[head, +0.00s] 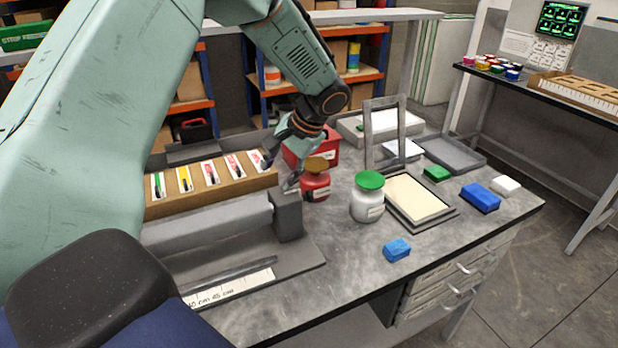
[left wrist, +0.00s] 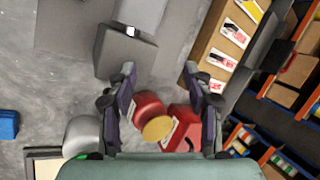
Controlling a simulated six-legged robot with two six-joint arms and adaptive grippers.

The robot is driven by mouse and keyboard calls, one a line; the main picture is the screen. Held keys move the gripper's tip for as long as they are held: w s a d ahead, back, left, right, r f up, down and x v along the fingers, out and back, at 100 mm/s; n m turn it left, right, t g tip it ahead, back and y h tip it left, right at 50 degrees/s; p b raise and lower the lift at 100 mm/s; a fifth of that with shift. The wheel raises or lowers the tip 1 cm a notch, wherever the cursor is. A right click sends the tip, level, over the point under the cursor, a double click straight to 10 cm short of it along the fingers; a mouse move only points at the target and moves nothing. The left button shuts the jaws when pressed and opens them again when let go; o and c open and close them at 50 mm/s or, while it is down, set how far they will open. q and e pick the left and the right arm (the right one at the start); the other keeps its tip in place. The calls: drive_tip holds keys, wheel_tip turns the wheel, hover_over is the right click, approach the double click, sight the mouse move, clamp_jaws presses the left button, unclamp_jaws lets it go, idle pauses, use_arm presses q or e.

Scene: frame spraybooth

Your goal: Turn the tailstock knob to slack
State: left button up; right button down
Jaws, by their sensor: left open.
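The tailstock (head: 287,216) is a grey upright block at the right end of a long grey bed on the workbench. It also shows at the top of the left wrist view (left wrist: 124,55), with a small black-and-white spot on it that may be the knob (left wrist: 131,31); I cannot tell its setting. My left gripper (head: 281,171) is open above and just behind the tailstock, pointing down. In the left wrist view its two fingers (left wrist: 160,80) are spread and empty, with the tailstock beyond the tip of one finger. My right gripper is not in view.
A red jar with a gold lid (head: 315,189) stands close beside my left gripper, with a red box (head: 322,151) behind. A white jar with a green lid (head: 366,205) stands further right. A wooden rack of cards (head: 212,197) lies behind the bed. The bench front is mostly clear.

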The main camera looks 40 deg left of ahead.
sight(310, 191)
use_arm(q)
drive_tip(key=w+d+m+h, duration=0.1)
drive_tip(key=w+d+h, duration=0.1)
drive_tip(key=w+d+r+m+t+h, duration=0.1)
drive_tip(key=w+m+h, duration=0.1)
drive_tip(key=h, duration=0.1)
drive_tip(key=shift+w+d, duration=0.3)
drive_tip(key=shift+d, duration=0.1)
drive_tip(key=shift+d+r+m, duration=0.1)
drive_tip(key=shift+d+m, duration=0.2)
drive_tip(key=shift+m, duration=0.7)
drive_tip(key=shift+d+f, duration=0.15)
drive_tip(key=shift+f, duration=3.75)
clamp_jaws()
drive_tip(key=shift+p, duration=0.3)
